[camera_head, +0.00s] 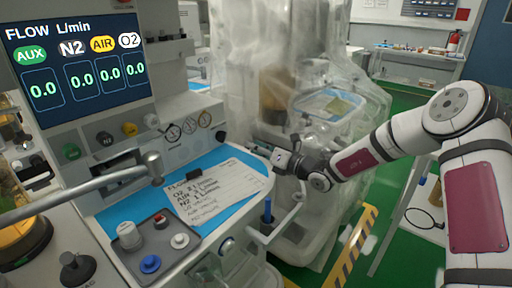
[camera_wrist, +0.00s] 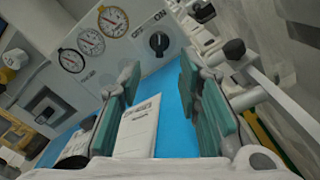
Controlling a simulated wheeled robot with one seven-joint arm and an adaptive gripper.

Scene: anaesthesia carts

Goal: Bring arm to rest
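My gripper (camera_wrist: 158,92) shows its two teal finger pads apart in the wrist view, with nothing held between them. In the head view, my gripper (camera_head: 262,152) is beside the right side of the anaesthesia machine, near the black knob (camera_head: 220,136). My arm reaches in from the right. In the wrist view, the black knob (camera_wrist: 159,41) with ON lettering is beyond the fingertips, apart from them. The head view shows the fingertips only small, against the machine and plastic sheeting.
A blue work surface (camera_head: 217,157) holds a handwritten card (camera_head: 215,190). A grey tray (camera_head: 128,262) holds several small parts. A metal arm (camera_head: 80,188) crosses the left. Plastic-draped equipment (camera_head: 330,60) stands behind my gripper. The flow screen (camera_head: 75,65) reads 0.0.

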